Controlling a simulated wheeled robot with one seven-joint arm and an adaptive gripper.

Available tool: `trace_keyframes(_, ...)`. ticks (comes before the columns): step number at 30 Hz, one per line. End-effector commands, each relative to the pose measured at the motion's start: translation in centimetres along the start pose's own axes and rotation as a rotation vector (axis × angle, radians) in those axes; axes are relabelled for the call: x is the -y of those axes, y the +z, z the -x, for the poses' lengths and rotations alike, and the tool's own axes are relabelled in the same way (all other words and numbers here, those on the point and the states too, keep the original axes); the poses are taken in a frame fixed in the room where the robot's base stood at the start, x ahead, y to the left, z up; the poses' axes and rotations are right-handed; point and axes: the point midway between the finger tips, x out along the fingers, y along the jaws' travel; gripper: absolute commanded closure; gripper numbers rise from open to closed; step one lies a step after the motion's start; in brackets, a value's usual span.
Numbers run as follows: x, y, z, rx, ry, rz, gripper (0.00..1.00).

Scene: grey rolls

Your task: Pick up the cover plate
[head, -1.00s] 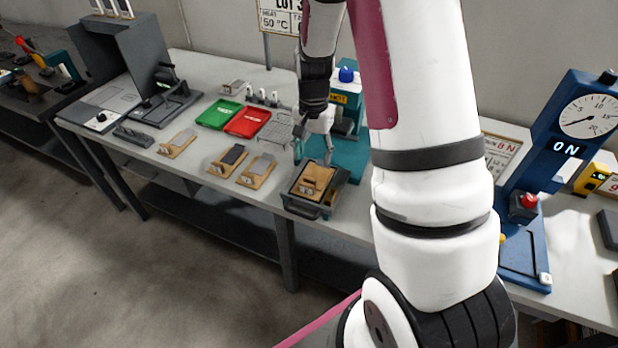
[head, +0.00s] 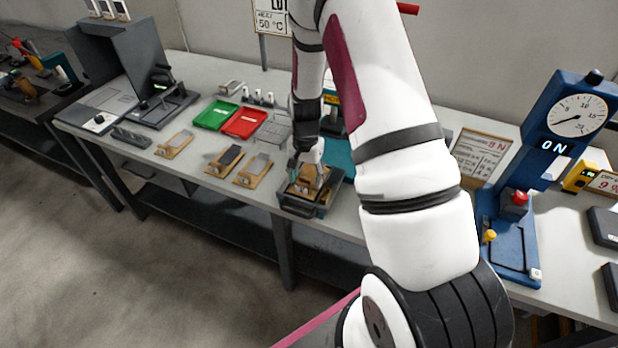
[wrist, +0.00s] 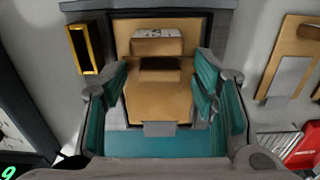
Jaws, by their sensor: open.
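A tan plate (wrist: 183,92) with a raised, white-labelled block (wrist: 156,42) lies in a dark tray (head: 300,206) near the bench's front edge. I cannot tell for sure that this is the cover plate. A dark slot shows below the block, and a small grey tab (wrist: 158,129) at the plate's near end. My gripper (wrist: 163,90) is open above the plate, its teal-padded fingers to the left and right of it. Contact cannot be made out. In the head view my gripper (head: 308,168) is over the tray and hides part of the plate.
Several tan boards with grey or dark plates (head: 252,169) lie left of the tray. Green (head: 215,115) and red (head: 244,123) trays sit behind them. A blue gauge stand (head: 553,146) is to the right. A yellow-framed dark block (wrist: 85,48) lies beside the tray.

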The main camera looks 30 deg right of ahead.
Motion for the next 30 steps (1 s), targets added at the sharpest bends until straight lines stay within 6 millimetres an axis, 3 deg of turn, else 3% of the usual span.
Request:
trace_keyframes(4, 0.0, 0.0, 0.0, 0.000, 0.000, 0.000, 0.49)
trace_keyframes(10, 0.0, 0.0, 0.0, 0.000, 0.000, 0.001, 0.94)
trace_keyframes(23, 0.1, 0.0, 0.3, -0.001, 0.000, 0.001, 0.98)
trace_keyframes(30, 0.2, -0.1, 2.4, -0.003, -0.002, 0.002, 0.98)
